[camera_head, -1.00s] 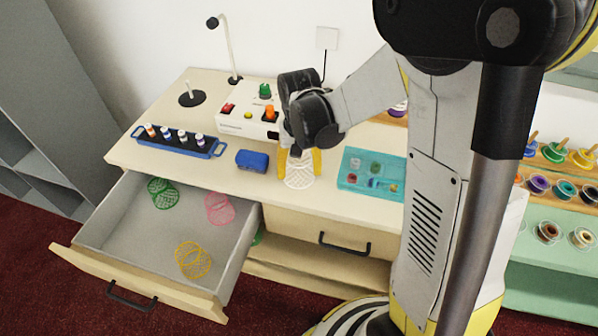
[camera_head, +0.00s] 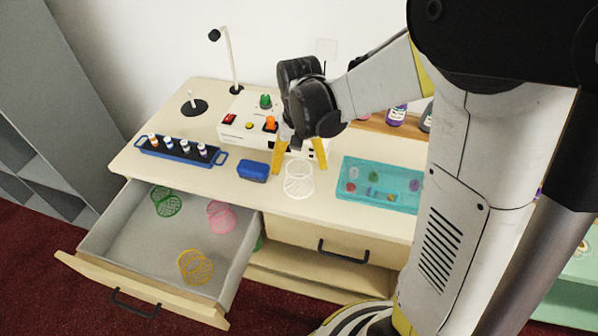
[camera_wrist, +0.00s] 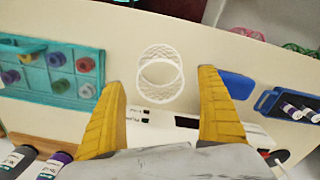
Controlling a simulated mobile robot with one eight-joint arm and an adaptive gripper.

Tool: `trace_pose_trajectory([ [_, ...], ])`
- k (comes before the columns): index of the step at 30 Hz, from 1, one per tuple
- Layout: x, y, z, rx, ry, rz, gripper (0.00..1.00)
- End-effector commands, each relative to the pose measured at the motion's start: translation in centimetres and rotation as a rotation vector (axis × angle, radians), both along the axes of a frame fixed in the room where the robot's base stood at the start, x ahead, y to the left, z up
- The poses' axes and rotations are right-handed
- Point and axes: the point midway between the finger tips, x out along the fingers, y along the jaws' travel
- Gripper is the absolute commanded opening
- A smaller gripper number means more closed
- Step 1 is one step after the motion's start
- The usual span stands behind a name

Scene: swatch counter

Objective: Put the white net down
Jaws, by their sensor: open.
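The white net (camera_head: 299,180) stands on the counter top near its front edge, between the blue box and the teal tray. It also shows in the wrist view (camera_wrist: 160,73), lying beyond my fingertips. My gripper (camera_head: 299,171) is open, its two yellow fingers spread wide, behind the net and apart from it. In the wrist view the fingers (camera_wrist: 162,78) are to either side with nothing between them.
A blue box (camera_head: 252,171) is left of the net and a teal tray (camera_head: 349,203) of small items is right of it. A white control box (camera_head: 236,138) stands behind. The open drawer (camera_head: 125,240) holds green, pink and yellow nets.

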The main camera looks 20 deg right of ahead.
Motion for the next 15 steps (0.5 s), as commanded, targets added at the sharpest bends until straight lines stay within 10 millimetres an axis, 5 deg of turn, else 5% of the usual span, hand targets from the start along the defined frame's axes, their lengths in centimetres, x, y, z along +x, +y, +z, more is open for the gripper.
trace_pose_trajectory([
  [4,0.0,0.0,3.6,0.0,0.0,0.0,0.87],
  [15,-1.3,0.0,8.0,-0.001,-0.054,0.02,0.87],
])
